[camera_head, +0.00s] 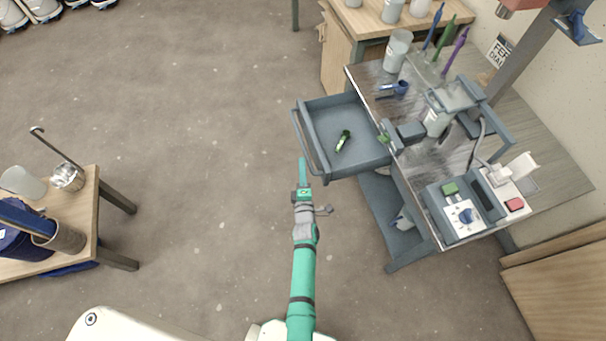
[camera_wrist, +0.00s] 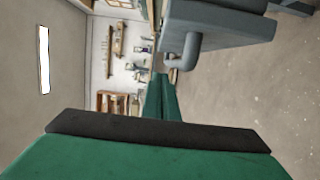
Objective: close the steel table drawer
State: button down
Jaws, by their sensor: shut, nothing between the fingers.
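The steel table (camera_head: 415,185) stands at the right in the head view. Its grey drawer (camera_head: 350,110) is pulled out to the left, with a small green object (camera_head: 343,141) lying inside. The drawer's bar handle (camera_head: 309,143) runs along its front. My gripper (camera_head: 303,165) is shut and empty, just in front of the handle's near end in the head view; I cannot tell whether they touch. In the wrist view the shut green fingers (camera_wrist: 161,97) point ahead, and the handle (camera_wrist: 185,55) and drawer front (camera_wrist: 215,30) show above and to their right.
On the steel table are a scale-like device (camera_head: 462,215), a white jar (camera_head: 397,50) and coloured tools (camera_head: 440,40). A wooden bench (camera_head: 350,45) stands behind. A wooden table (camera_head: 90,215) with buckets is at the left. The floor (camera_head: 200,130) between is clear.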

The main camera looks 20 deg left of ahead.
aim_at(309, 159)
jog(key=w, duration=0.2)
jog(key=w+d, duration=0.1)
jog(key=w, duration=0.2)
jog(key=shift+w, duration=0.1)
jog(key=shift+w+d, duration=0.3)
jog(key=shift+d, duration=0.15)
